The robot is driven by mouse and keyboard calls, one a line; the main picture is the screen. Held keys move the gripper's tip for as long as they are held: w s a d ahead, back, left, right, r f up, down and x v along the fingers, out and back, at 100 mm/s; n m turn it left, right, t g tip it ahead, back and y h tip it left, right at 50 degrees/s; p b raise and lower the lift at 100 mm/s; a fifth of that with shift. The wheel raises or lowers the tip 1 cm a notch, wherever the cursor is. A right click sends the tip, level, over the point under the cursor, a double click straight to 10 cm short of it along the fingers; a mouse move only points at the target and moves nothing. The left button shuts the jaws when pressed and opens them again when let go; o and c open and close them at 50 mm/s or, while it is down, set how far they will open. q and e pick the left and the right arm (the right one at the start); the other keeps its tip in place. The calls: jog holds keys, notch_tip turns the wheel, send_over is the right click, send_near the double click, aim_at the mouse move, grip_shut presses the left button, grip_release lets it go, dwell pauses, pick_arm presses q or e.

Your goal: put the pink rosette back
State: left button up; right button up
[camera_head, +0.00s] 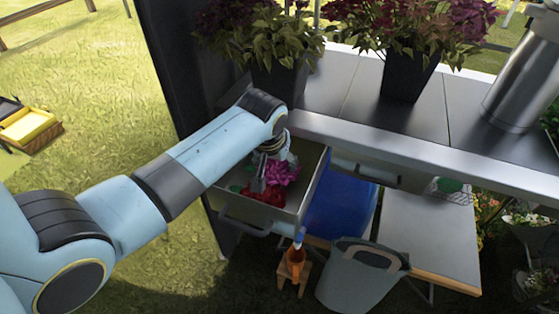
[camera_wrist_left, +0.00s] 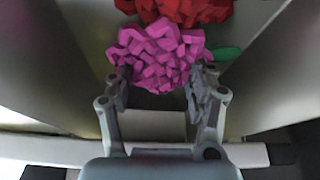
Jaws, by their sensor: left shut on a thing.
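The pink rosette (camera_wrist_left: 155,55) is between the fingers of my left gripper (camera_wrist_left: 160,88), which is shut on it. In the head view the pink rosette (camera_head: 283,172) shows inside the open drawer, and my left gripper (camera_head: 262,180) reaches down into that drawer from the left. A red rosette (camera_head: 262,194) lies in the drawer against the pink one; it also shows in the left wrist view (camera_wrist_left: 180,8). The drawer (camera_head: 262,212) is pulled out below the grey counter. My right gripper is not in view.
Two potted plants in dark pots (camera_head: 407,75) and a metal can (camera_head: 520,90) stand on the counter (camera_head: 340,95). A grey-blue bucket (camera_head: 355,280), a blue container (camera_head: 340,205) and a small wooden stool (camera_head: 293,270) are below, beside a low table (camera_head: 428,230).

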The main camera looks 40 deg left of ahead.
pick_arm(q)
jog(key=shift+w+a+f, duration=0.3)
jog(key=shift+w+f, duration=0.35)
jog(key=shift+w, duration=0.25)
jog(key=o, duration=0.6)
jog(key=shift+f, duration=0.15)
jog(key=shift+c, duration=0.2)
jog(key=o, duration=0.5)
jog(key=shift+c, duration=0.2)
jog(key=shift+r, duration=0.3)
jog(key=p+v, duration=0.2)
jog(key=v, duration=1)
